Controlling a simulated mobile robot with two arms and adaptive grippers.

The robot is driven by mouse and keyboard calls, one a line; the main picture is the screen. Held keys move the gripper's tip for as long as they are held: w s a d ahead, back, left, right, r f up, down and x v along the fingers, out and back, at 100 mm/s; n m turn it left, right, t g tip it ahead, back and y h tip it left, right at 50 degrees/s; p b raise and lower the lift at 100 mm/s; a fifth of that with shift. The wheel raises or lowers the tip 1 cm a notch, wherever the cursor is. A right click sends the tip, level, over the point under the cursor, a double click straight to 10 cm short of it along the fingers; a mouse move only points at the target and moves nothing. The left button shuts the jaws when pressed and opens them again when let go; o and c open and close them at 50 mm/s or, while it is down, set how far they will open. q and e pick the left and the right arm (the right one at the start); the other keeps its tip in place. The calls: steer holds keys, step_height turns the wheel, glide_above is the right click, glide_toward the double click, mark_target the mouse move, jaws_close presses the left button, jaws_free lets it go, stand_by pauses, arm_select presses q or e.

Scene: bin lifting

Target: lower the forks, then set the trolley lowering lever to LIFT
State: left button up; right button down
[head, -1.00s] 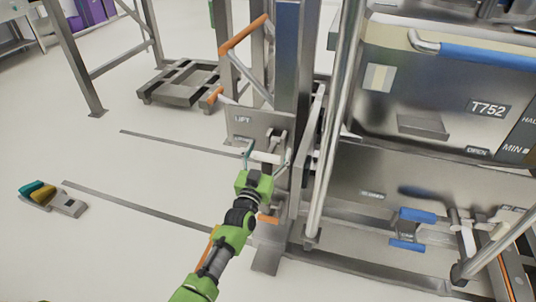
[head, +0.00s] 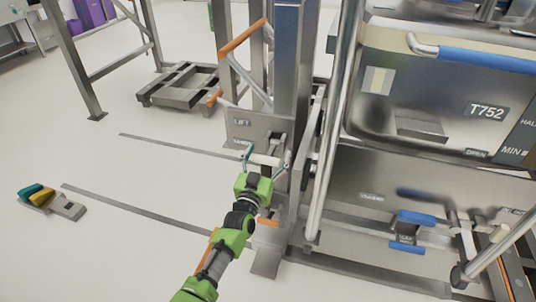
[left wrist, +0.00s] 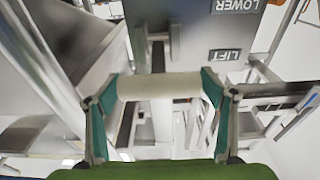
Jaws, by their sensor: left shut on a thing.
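My left gripper (head: 265,160) is at the pale cylindrical lever handle (head: 264,159) of the trolley, in front of a grey metal panel (head: 261,128). In the left wrist view, the fingers stand at both ends of the white handle (left wrist: 160,85), shut on it. The panel bears a LIFT label (head: 242,123) and a second label (head: 241,142) below it. The left wrist view shows LOWER (left wrist: 235,5) and LIFT (left wrist: 225,55), with LOWER higher in that picture. The forks cannot be made out clearly. My right gripper is not in view.
The trolley mast (head: 294,85) rises behind the lever, with an orange handle (head: 243,36) beside it. A steel bin marked T752 (head: 445,90) stands right. A low wheeled dolly (head: 180,84) stands behind. A pedal (head: 50,202) lies on open floor at left.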

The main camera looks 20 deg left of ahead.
arm_select(q)
steer(key=shift+w+r, duration=0.1)
steer(key=shift+r, duration=0.3)
steer(key=o, duration=1.6)
steer(key=shift+f, duration=0.25)
steer(key=shift+s+f, duration=0.15)
steer(key=shift+s, duration=0.1)
steer(key=s, duration=0.7)
steer(key=s+f, duration=0.1)
steer(key=s, duration=0.3)
steer(key=shift+s+a+f, duration=0.1)
steer(key=shift+s+a, duration=0.1)
